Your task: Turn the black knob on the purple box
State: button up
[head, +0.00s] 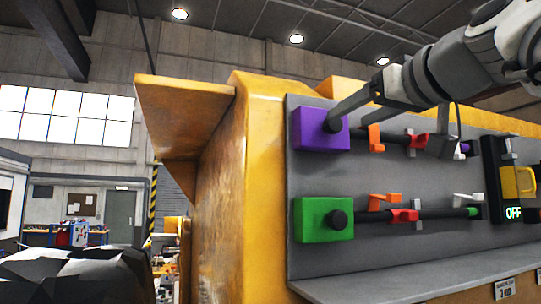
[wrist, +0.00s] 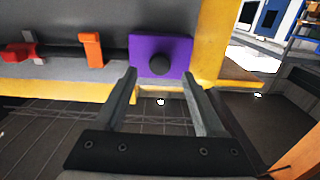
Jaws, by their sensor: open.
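The purple box (head: 312,131) is mounted at the upper left of the grey panel, with its round black knob (head: 332,126) on the front. In the wrist view the purple box (wrist: 142,48) is ahead, and the black knob (wrist: 160,64) shows between and just beyond the fingertips. My gripper (head: 388,134) is open and empty. In the head view one finger's tip overlaps the knob; I cannot tell whether it touches. The other finger hangs to the right, in front of the upper rod. In the wrist view both fingertips of my gripper (wrist: 159,75) lie either side of the knob.
A green box (head: 318,222) with a similar black knob is below. Orange and red clips (head: 375,138) sit on the rods to the right. A switch unit (head: 496,180) reading OFF is farther right. A yellow casing (head: 262,120) edges the panel; a ledge runs along its bottom.

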aim_at(336, 125)
jog(key=shift+p+x, duration=0.45)
jog(key=shift+x, duration=1.8)
jog(key=shift+c, duration=0.2)
grip_shut()
